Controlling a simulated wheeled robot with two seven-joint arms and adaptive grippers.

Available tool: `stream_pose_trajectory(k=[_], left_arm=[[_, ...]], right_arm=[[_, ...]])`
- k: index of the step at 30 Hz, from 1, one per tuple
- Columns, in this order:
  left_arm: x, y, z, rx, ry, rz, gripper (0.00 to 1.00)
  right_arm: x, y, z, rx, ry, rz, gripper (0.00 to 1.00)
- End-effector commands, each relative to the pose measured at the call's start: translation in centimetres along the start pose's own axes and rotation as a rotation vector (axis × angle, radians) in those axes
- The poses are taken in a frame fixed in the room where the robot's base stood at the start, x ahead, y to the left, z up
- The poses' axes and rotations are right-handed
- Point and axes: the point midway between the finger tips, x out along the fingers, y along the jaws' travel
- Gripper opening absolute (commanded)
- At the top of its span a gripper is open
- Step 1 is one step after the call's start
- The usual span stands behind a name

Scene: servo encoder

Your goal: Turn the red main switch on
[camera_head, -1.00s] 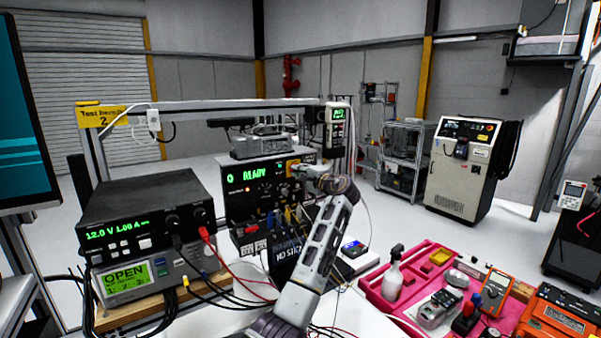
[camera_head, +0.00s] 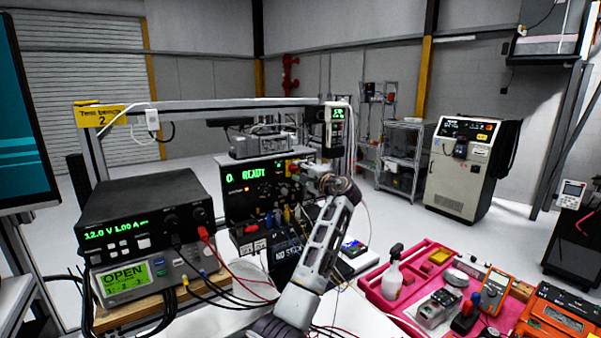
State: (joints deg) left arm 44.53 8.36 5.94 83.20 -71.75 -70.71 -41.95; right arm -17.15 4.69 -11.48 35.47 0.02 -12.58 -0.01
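The red main switch (camera_head: 292,168) with a yellow surround sits at the upper right of the black tester panel (camera_head: 257,188). The panel's green display reads "0 READY". My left gripper (camera_head: 307,169) is at the right side of the switch, at about its height, and covers part of the panel's right edge. I cannot tell if the fingers touch the switch. The finger gap is too small and turned away to see. My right gripper is not in view.
A black power supply (camera_head: 146,214) stands at the left on a lower meter reading OPEN. Cables with red and black plugs hang before it. A pink tool tray (camera_head: 376,298) holds a spray bottle, meters and other items at the right. A frame rail (camera_head: 215,106) crosses above.

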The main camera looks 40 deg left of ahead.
Motion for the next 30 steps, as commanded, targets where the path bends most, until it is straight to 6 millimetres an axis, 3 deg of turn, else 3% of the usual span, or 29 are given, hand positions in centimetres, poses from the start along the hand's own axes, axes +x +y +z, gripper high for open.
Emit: stream_pose_trajectory(k=[21, 30], left_arm=[[-9.4, 0.1, -0.1, -0.001, 0.003, 0.001, 0.33], [-11.3, 0.0, -0.1, 0.000, 0.001, 0.001, 0.33]], right_arm=[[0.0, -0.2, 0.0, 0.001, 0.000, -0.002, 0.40], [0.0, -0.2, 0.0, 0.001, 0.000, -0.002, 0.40]])
